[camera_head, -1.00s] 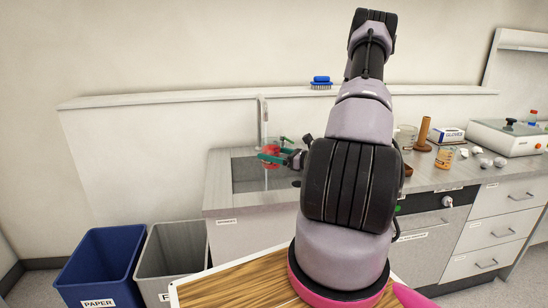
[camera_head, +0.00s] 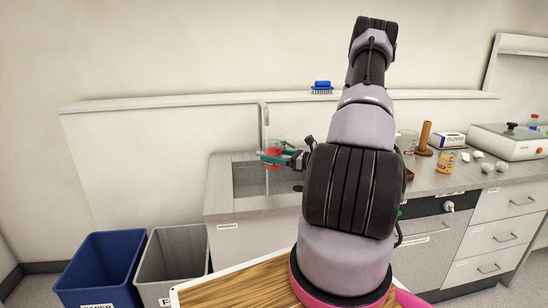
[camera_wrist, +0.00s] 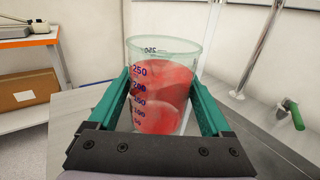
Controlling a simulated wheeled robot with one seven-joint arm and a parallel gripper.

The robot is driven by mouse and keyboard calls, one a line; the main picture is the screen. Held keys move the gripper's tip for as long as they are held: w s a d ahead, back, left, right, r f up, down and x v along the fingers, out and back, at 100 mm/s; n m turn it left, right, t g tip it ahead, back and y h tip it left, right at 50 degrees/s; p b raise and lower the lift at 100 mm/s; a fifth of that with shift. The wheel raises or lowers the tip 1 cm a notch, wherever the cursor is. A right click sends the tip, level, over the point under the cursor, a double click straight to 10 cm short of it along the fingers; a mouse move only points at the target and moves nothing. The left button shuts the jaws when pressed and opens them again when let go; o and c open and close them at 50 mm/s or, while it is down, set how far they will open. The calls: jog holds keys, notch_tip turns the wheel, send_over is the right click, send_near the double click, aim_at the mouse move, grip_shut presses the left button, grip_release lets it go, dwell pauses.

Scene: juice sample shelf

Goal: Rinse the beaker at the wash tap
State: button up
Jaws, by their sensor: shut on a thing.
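A clear beaker (camera_wrist: 165,62) with blue volume marks and red contents stands between the teal fingers of my gripper (camera_wrist: 160,85) in the wrist view. My gripper is shut on its sides. In the head view the beaker (camera_head: 274,148) looks roughly upright, over the sink basin (camera_head: 250,177) and close beside the tall wash tap (camera_head: 264,118). The wrist view shows a metal pipe (camera_wrist: 262,42) to the right of the beaker and a green lever (camera_wrist: 293,115) further right. I cannot tell whether water runs.
Blue (camera_head: 102,268) and grey (camera_head: 172,262) bins stand left of the counter. Another beaker with orange contents (camera_head: 445,162), a glove box (camera_head: 451,139) and a white device (camera_head: 508,141) stand on the right counter. A blue brush (camera_head: 322,87) lies on the ledge.

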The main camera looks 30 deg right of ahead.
dwell(0.3)
jog(key=w+d, duration=0.1)
jog(key=w, duration=0.7)
jog(key=shift+w, duration=0.1)
dwell(1.0)
jog(key=s, duration=0.3)
jog(key=s+a, duration=0.1)
jog(key=s, duration=0.7)
jog(key=shift+s+a, duration=0.1)
jog(key=shift+a, duration=0.1)
